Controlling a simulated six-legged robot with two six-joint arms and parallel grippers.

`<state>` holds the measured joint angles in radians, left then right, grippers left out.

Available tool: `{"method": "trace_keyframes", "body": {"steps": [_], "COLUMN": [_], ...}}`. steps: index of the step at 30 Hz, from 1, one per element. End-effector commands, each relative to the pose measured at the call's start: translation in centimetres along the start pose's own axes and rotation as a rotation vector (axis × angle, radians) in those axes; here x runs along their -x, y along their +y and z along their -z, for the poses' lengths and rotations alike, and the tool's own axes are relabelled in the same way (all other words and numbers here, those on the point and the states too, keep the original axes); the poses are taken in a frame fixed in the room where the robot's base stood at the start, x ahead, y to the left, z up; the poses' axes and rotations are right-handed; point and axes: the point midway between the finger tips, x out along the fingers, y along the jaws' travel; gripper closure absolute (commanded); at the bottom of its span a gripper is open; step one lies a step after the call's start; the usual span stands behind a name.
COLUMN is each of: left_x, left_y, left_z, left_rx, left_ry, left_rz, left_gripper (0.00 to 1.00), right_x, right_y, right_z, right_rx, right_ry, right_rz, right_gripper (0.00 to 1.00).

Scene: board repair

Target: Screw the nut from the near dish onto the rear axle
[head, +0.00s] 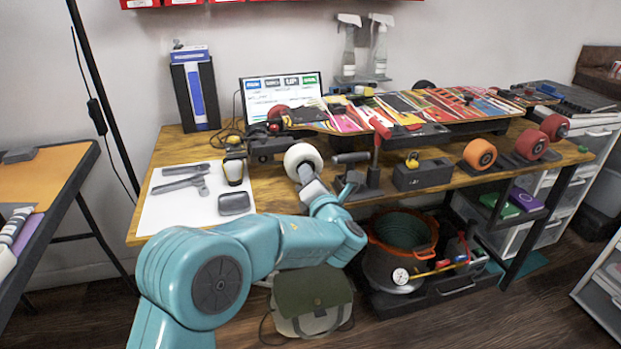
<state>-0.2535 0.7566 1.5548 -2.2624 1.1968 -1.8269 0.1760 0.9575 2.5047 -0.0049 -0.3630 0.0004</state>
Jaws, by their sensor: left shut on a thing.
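The nut between the tips is too small and covered to make out. The near dish (235,204), dark grey, stands on the white mat (170,218); I see no nut in it. My right gripper is not in view.
Grey tools (185,178) and a small jar (233,171) lie on the mat. A red-handled clamp (376,150) and a grey block (422,174) stand right of the gripper. Orange (480,153) and red wheels (531,144) sit farther right. A screen (282,92) stands behind.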

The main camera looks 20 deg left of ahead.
Motion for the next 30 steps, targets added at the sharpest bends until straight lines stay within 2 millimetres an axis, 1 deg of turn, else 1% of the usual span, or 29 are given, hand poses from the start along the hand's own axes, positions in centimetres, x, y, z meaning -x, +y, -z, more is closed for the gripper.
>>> {"method": "trace_keyframes", "body": {"steps": [4,6,8,12,15,18,26,29,30], "left_x": [-0.01,-0.01,-0.02,-0.04,-0.06,-0.06,-0.06,-0.07,-0.08], "left_y": [0.02,0.02,0.02,0.02,0.02,0.02,0.02,0.02,0.02], "left_z": [-0.01,-0.01,-0.01,0.0,-0.01,0.0,0.0,0.0,0.0], "left_rx": [-0.003,-0.041,-0.122,-0.356,-0.465,-0.504,-0.52,-0.639,-0.71], "left_ry": [0.0,0.0,0.0,0.0,0.0,0.0,0.0,0.0,0.0], "left_rz": [0.0,0.0,-0.001,-0.001,-0.001,-0.001,-0.001,-0.001,-0.001], "left_gripper": [1.0,1.0,1.0,1.0,1.0,1.0,1.0,1.0,1.0], "right_x": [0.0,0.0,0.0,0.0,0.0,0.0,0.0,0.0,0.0], "right_y": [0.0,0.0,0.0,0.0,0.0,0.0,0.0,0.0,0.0], "right_z": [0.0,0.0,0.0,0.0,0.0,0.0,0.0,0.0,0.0], "right_rx": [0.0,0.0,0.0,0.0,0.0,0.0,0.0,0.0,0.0], "right_ry": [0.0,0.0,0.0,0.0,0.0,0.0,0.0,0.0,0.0], "right_rz": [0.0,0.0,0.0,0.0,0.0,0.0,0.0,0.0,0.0], "right_gripper": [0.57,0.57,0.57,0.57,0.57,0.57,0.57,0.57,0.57]}}
